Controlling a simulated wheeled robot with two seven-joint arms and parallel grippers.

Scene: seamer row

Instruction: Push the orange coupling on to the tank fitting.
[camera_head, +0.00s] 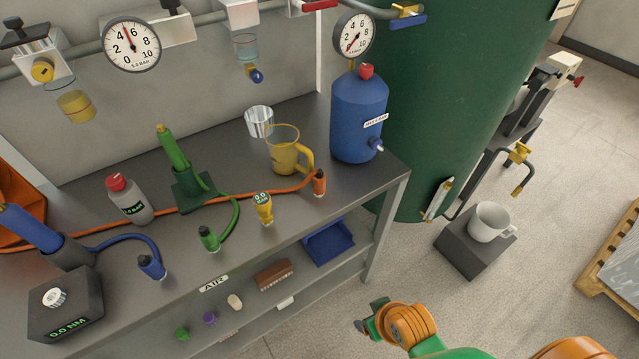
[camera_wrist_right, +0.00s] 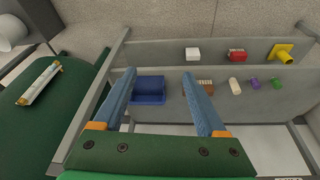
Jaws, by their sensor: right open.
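The orange coupling (camera_head: 319,183) stands upright near the right front of the bench top, at the end of an orange hose (camera_head: 270,196). The blue tank (camera_head: 358,115) stands behind it at the bench's right end. Its small fitting (camera_head: 376,146) sticks out low on the right side, with nothing on it. My right gripper (camera_wrist_right: 158,75) is open and empty in the wrist view, its blue fingers apart before the lower shelves. In the head view its arm is at the lower right, clear of the bench. The wrist view does not show coupling or fitting. My left gripper is not in view.
A yellow jug (camera_head: 283,150), a yellow gauge-like piece (camera_head: 264,209) and a green coupling (camera_head: 209,238) stand near the orange hose. A big green vessel (camera_head: 440,100) rises behind the tank. A white mug (camera_head: 490,222) sits on a dark block at right. Floor before it is open.

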